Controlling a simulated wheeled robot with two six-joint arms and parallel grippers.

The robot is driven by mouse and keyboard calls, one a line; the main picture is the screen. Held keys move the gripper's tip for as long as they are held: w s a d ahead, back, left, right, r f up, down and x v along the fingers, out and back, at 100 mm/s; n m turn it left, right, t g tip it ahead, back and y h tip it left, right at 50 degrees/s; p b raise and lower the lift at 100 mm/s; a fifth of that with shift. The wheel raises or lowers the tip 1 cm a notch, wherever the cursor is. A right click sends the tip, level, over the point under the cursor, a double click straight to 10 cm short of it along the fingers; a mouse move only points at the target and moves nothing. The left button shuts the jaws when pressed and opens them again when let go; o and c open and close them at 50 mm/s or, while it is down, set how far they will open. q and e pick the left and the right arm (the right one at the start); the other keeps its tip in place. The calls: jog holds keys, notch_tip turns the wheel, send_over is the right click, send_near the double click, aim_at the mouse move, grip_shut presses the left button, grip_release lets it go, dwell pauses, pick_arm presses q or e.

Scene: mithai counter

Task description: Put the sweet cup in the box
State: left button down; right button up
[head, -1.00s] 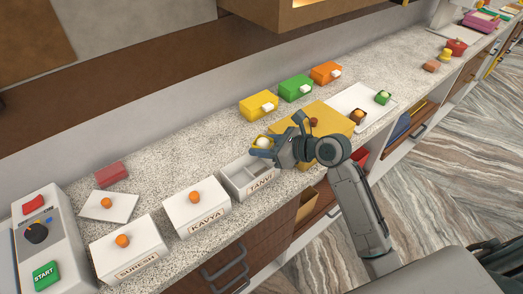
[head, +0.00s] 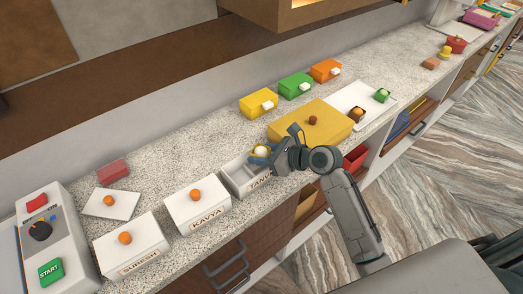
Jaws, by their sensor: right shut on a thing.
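The sweet cup (head: 262,151), a small yellow cup with a round pale sweet, is in the jaws of my right gripper (head: 264,156). The gripper comes in from the right and partly hides the cup. The open white box (head: 231,181) has a divider inside and a name starting "TAN" on its front; the rest is covered by my arm. The cup is over the box's far right compartment. I cannot tell whether it touches the box floor. My left gripper is not in view.
Closed white boxes labelled KAVYA (head: 197,208) and SURESH (head: 131,247) stand to the left, with orange knobs. A large yellow box (head: 325,118) is close behind my right wrist. Yellow (head: 257,104), green (head: 296,87) and orange (head: 326,71) boxes line the back. A control panel (head: 45,237) stands far left.

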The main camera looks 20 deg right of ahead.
jog(key=shift+f, duration=0.15)
jog(key=o, duration=1)
jog(key=shift+c, duration=0.2)
jog(key=shift+r+b, duration=0.35)
jog(key=b+v, duration=0.1)
jog(key=v, duration=1.1)
jog(key=shift+r, duration=0.3)
